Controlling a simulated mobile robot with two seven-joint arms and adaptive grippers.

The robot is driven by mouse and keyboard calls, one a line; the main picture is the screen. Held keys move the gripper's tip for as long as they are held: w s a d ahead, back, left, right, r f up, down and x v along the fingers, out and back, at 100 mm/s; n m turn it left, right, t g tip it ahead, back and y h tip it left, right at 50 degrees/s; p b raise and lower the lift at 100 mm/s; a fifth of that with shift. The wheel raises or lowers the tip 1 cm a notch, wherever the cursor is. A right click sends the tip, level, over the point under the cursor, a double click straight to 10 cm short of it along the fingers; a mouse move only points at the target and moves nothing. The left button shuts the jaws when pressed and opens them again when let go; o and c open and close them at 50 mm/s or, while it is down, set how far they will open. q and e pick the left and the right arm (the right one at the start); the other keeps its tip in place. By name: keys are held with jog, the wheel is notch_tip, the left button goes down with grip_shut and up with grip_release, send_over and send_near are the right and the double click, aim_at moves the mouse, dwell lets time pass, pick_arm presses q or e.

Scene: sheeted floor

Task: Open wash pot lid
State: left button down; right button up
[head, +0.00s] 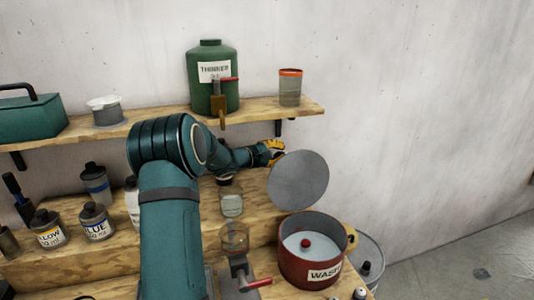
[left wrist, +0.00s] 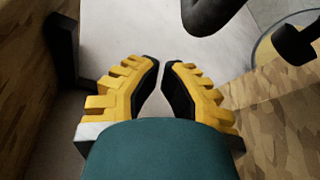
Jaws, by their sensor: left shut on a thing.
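The red wash pot (head: 311,270), labelled WASH, stands at the right end of the lower bench. Its top is uncovered, with a pale surface and a small red round thing (head: 305,243) inside. A round grey lid (head: 298,182) is raised and steeply tilted above and behind the pot, apart from its rim. My left gripper (head: 275,152) is at the lid's upper left edge, shut on it; its grip point is mostly hidden. In the left wrist view its yellow fingers (left wrist: 162,72) are close together, and the held part is not clear. My right gripper is not in view.
A green thinner tank (head: 211,82) and an orange-rimmed jar (head: 290,88) stand on the upper shelf (head: 160,123), close above my left arm. A glass jar (head: 231,204) and paint bottles (head: 96,222) are near the arm. A drum (head: 370,250) stands right of the pot.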

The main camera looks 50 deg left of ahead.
pick_arm(q)
jog(key=shift+s+d+r, duration=0.1)
jog(key=shift+d+r, duration=0.1)
jog(key=shift+d, duration=0.4)
jog(key=shift+s+d+r, duration=0.15)
jog(key=shift+d+r, duration=0.05)
jog(key=shift+d, duration=0.35)
jog(key=shift+s+d+r, duration=0.1)
jog(key=shift+d+r, duration=0.1)
jog(key=shift+d, duration=0.4)
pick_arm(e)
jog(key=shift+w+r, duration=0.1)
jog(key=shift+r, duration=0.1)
